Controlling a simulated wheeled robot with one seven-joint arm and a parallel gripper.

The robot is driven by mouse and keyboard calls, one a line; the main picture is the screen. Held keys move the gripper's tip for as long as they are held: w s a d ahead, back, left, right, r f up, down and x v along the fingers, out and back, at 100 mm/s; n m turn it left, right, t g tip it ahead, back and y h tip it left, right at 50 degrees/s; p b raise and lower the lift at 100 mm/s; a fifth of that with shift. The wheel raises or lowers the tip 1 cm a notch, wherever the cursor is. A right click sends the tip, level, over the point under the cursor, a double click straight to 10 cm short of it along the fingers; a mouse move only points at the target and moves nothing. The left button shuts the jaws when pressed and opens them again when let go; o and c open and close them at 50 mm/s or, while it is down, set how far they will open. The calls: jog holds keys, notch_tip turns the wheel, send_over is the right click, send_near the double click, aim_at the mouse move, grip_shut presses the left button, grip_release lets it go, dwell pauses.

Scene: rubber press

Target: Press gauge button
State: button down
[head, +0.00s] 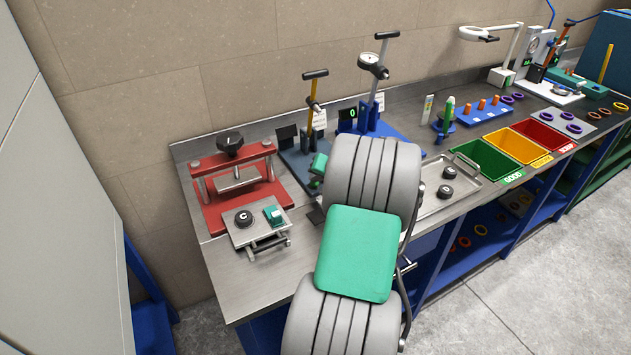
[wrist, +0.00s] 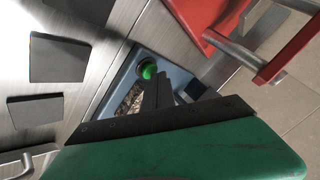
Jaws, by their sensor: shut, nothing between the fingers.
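A green button (wrist: 148,71) sits in a dark ring on a blue-grey base (wrist: 178,72) in the wrist view. My gripper (wrist: 160,74) is shut and empty, its dark fingertips close beside the button; I cannot tell whether they touch it. In the head view, part of my green gripper (head: 318,166) shows left of my arm, over the dark blue base of a stand with a yellow column (head: 315,118).
A red press (head: 215,207) stands left on the steel bench; its red frame (wrist: 222,42) is upper right in the wrist view. A metal plate fixture (head: 258,228) sits before it. A tray (head: 428,207) and green, yellow and red bins (head: 500,162) lie right.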

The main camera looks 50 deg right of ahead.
aim_at(316, 184)
jog(key=shift+f, duration=0.1)
dwell(0.3)
jog(key=shift+f+b, duration=0.4)
jog(key=shift+b, duration=0.1)
jog(key=shift+r, duration=0.45)
jog(key=shift+r+p, duration=2.05)
jog(key=shift+r, duration=1.05)
jog(key=shift+f, duration=0.1)
